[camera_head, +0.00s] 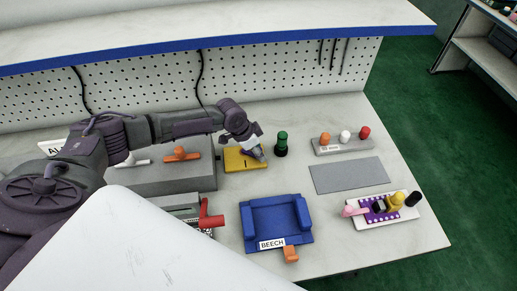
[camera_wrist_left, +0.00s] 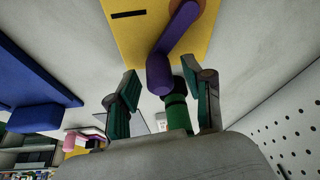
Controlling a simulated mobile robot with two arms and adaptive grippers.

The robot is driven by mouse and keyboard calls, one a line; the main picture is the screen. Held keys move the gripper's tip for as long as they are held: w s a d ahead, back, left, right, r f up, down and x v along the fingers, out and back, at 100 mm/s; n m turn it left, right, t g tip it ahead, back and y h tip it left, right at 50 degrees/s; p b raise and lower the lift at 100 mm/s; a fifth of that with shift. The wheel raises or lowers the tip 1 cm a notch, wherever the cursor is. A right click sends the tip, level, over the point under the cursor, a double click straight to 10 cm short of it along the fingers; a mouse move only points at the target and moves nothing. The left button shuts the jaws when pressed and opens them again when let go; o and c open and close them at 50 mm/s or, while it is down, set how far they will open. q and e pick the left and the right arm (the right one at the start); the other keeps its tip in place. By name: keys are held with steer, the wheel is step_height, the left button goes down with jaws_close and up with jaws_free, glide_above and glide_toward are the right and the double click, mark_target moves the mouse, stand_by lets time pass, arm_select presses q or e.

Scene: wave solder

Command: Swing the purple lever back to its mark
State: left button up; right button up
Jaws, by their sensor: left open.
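The yellow plate (camera_head: 235,163) lies on the bench and carries a short dark mark (camera_head: 245,163), which also shows in the left wrist view (camera_wrist_left: 128,14). In that view the purple lever (camera_wrist_left: 178,38) is pivoted on the plate near an orange-brown hub, and its rounded free end points away from the mark. My left gripper (camera_head: 259,155) is over the right part of the plate. In the wrist view its two fingers (camera_wrist_left: 164,95) are apart, with the lever's free end just beyond and between their tips; no contact shows. The gripper hides the lever in the head view. My right gripper is not visible.
A dark green peg (camera_head: 281,143) stands close right of the gripper. A grey box with an orange handle (camera_head: 181,154) is to the left. A blue cradle (camera_head: 276,222) is in front. A grey mat (camera_head: 348,175) lies right; a pegboard (camera_head: 270,75) stands behind.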

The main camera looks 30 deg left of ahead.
arm_select(q)
steer(key=shift+f, duration=0.15)
steer(key=c, duration=0.9)
jaws_close()
